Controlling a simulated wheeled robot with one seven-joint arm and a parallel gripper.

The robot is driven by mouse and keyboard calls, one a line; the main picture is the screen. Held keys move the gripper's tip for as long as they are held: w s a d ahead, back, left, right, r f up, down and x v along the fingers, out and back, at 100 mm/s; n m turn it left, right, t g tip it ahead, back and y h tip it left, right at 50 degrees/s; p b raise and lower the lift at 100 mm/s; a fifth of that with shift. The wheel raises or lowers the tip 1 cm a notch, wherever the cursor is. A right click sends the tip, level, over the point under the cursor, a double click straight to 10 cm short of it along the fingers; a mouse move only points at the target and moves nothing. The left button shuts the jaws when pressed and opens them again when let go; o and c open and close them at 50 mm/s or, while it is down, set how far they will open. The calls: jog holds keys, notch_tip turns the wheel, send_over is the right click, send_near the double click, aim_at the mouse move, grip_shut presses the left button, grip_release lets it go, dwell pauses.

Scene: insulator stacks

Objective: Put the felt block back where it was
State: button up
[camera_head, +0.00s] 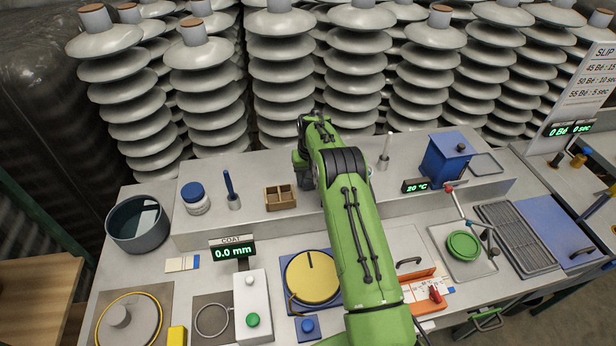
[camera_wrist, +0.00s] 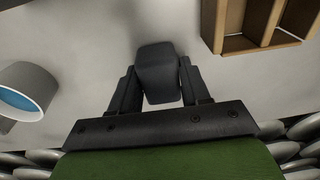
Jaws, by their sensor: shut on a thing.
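The felt block, a dark grey block with rounded edges (camera_wrist: 157,62), is between the two black fingers of my gripper (camera_wrist: 158,84) in the wrist view. My gripper is shut on it. A pale grey shelf surface (camera_wrist: 100,30) lies beyond the block; I cannot tell whether the block touches it. In the head view my green arm reaches over the bench to the raised back shelf (camera_head: 340,200), and the block is hidden there.
A wooden divided box (camera_head: 280,197) is close to my gripper, also at upper right in the wrist view (camera_wrist: 232,42). A white cup with blue inside (camera_wrist: 28,88) is at left there.

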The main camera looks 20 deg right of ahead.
jog(key=shift+f, duration=0.1)
jog(key=o, duration=1.1)
jog(key=s+a+r, duration=0.2)
jog(key=s+r, duration=0.1)
jog(key=r, duration=1.6)
jog(key=s+a+r+n+t, duration=0.15)
jog(key=s+a+r, duration=0.35)
jog(key=s+r, duration=0.6)
jog(key=s+a+r+t, duration=0.1)
jog(key=s+a, duration=0.1)
jog(key=s, duration=0.4)
jog(key=s+a+r+t, duration=0.1)
jog(key=s+r, duration=0.1)
jog(key=s, duration=0.5)
jog(key=shift+n+t, duration=0.35)
jog(key=shift+t, duration=0.2)
jog(key=s+f, duration=0.1)
jog(key=s, duration=0.3)
jog(key=s+a+f, duration=0.1)
jog(key=s+f, duration=0.1)
jog(key=s, duration=0.3)
jog(key=s+f, duration=0.2)
jog(key=s, duration=0.2)
jog(key=shift+s+a+f+p, duration=0.1)
jog(key=shift+s+a+p, duration=0.05)
jog(key=shift+a+p, duration=0.2)
